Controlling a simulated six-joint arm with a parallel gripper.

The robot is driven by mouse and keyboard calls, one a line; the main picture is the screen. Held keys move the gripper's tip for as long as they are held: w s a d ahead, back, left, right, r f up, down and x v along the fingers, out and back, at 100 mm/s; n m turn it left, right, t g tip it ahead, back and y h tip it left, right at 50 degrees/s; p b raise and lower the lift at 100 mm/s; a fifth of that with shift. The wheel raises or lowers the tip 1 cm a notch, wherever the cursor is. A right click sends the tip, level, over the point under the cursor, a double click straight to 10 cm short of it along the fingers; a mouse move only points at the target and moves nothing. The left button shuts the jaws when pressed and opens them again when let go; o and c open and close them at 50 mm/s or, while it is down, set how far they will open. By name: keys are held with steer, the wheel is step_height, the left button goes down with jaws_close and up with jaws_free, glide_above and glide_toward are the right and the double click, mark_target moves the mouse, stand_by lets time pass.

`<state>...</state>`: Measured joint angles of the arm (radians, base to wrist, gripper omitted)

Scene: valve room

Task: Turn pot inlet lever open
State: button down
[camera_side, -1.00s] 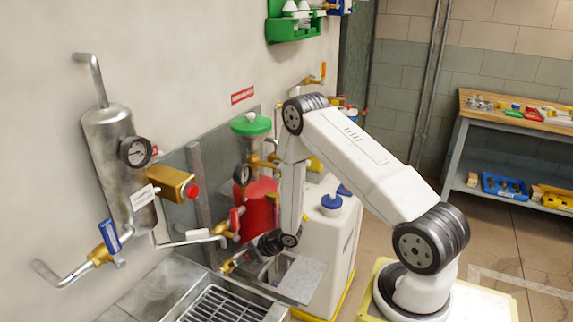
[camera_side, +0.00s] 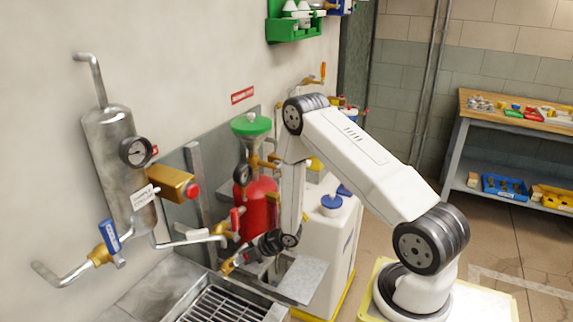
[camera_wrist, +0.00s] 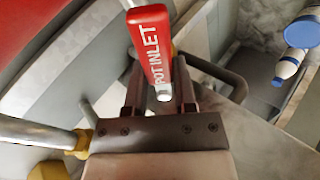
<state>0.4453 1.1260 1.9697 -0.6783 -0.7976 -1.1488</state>
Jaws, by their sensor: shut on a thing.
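The pot inlet lever has a red handle marked POT INLET (camera_wrist: 152,42) and a pale tip. In the wrist view it lies between my gripper's (camera_wrist: 160,88) two fingers, and my gripper is shut on it. In the side view my gripper (camera_side: 236,262) is low in front of the red pot (camera_side: 258,205). A red lever handle (camera_side: 235,221) stands upright on the brass valve at the end of the pipe there. The exact contact at the fingertips is too small to tell in the side view.
A metal pipe (camera_wrist: 35,130) runs close to the left of my gripper. A steel sink with a grating (camera_side: 222,305) lies below. A blue-handled valve (camera_side: 107,240) and a grey cylinder with a gauge (camera_side: 135,151) are further left. A white container (camera_side: 335,240) stands right.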

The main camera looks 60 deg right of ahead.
stand_by(0.7)
steer(key=shift+w+r+n, duration=0.15)
steer(key=shift+r+n, duration=0.05)
steer(key=shift+n, duration=0.5)
steer(key=shift+c, duration=2.1)
jaws_free()
steer(key=v, duration=0.7)
steer(key=shift+s+r, duration=0.25)
steer(key=shift+r, duration=0.05)
steer(key=shift+d, duration=0.1)
